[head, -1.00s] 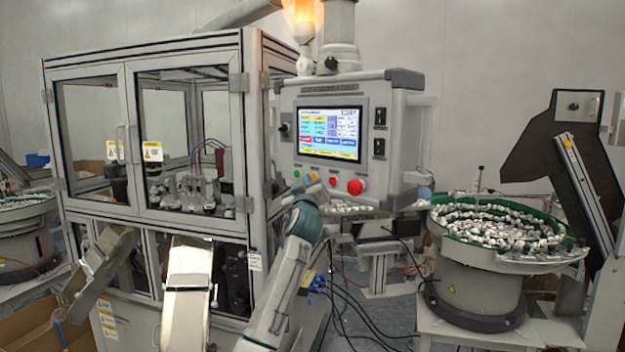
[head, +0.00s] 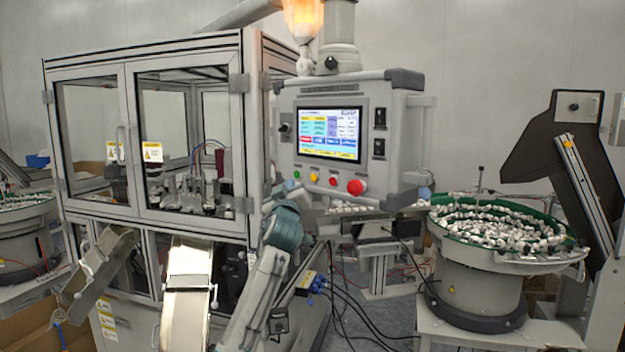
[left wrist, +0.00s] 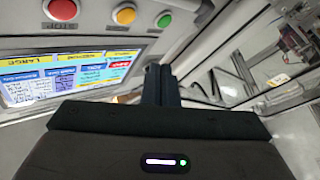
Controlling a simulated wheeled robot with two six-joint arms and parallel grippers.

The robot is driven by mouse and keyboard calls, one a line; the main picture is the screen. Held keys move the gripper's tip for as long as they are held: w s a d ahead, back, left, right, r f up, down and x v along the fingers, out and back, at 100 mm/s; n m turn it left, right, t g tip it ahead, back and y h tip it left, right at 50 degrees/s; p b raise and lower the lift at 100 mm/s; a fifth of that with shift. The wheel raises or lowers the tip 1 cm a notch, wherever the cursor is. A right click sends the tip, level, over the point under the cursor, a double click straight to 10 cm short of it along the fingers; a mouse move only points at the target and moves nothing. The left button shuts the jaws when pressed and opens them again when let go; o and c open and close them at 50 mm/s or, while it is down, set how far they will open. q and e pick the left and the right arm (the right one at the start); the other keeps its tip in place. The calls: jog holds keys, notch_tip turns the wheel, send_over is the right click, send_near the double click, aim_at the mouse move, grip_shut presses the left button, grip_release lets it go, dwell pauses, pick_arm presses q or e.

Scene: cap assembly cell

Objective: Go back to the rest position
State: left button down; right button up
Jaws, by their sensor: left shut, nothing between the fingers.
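My left arm rises from the bottom of the head view, in front of the machine cabinet (head: 190,215) and left of the control panel (head: 395,180). Its wrist is just below and left of the panel's buttons; the fingertips are hard to make out there. In the left wrist view my left gripper (left wrist: 161,88) has its dark fingers together, with nothing between them. The panel's lit screen (head: 329,133) and its red button (head: 356,187) show clear of the arm. The screen also shows in the left wrist view (left wrist: 70,75). My right gripper is in neither view.
A bowl feeder (head: 480,270) full of small white parts stands at the right. A metal chute (head: 187,285) juts from the cabinet left of my arm. Black cables (head: 350,315) hang to the floor right of the arm.

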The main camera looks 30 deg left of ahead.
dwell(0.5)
